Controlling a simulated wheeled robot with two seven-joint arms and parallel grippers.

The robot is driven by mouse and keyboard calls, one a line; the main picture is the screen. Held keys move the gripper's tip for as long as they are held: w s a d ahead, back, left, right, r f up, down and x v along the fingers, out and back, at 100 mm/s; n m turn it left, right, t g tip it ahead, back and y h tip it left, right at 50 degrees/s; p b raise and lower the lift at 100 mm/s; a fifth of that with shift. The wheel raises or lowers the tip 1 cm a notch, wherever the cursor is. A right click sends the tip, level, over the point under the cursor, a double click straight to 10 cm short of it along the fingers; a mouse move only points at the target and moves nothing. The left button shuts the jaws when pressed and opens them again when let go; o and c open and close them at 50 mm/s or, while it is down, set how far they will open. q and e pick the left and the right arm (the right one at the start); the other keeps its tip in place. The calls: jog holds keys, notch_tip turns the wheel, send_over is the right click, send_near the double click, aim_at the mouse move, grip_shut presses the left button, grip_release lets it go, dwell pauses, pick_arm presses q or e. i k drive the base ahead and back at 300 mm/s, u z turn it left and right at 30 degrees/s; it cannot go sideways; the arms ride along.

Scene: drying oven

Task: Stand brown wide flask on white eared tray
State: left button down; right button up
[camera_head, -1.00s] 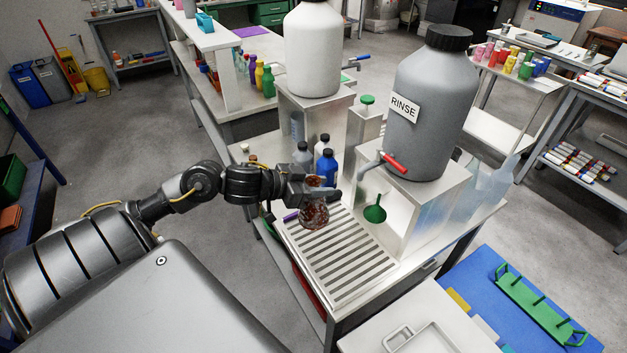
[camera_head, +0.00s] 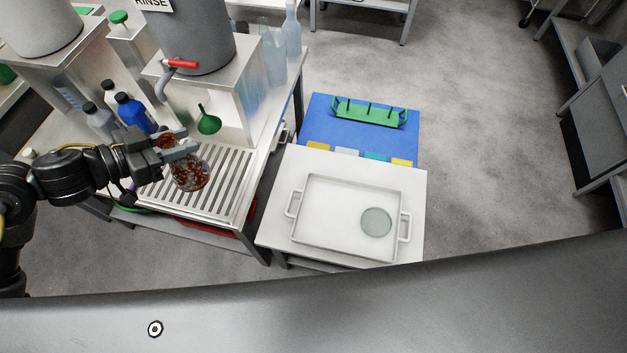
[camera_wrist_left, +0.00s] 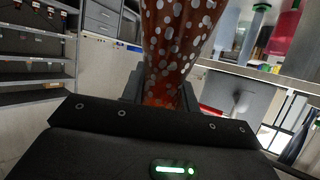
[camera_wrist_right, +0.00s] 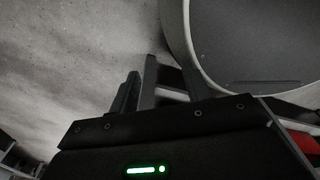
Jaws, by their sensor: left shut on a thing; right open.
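The brown wide flask (camera_head: 190,174), glassy with pale spots, hangs from my left gripper (camera_head: 180,146) above the slatted drain rack. My left gripper is shut on its neck, and the flask also fills the upper middle of the left wrist view (camera_wrist_left: 178,45). The white eared tray (camera_head: 335,244) lies on a white table to the right of the rack, apart from the flask. A round pale glass disc (camera_head: 376,222) lies on its right side. My right gripper (camera_wrist_right: 140,90) is open and empty in the right wrist view; it is not seen in the head view.
The slatted rack (camera_head: 205,195) sits below the flask. The grey RINSE drum (camera_head: 190,40) with red tap and a green funnel (camera_head: 209,124) stand behind it. A blue mat (camera_head: 330,135) with a green rack (camera_head: 369,113) lies behind the tray. The tray's left part is clear.

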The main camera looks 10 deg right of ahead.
aim_at(327, 213)
jog(key=k, duration=0.4)
jog(key=u, duration=0.9)
jog(key=k, duration=1.25)
jog(key=z, duration=1.55)
jog(key=i, duration=1)
jog(key=z, duration=0.05)
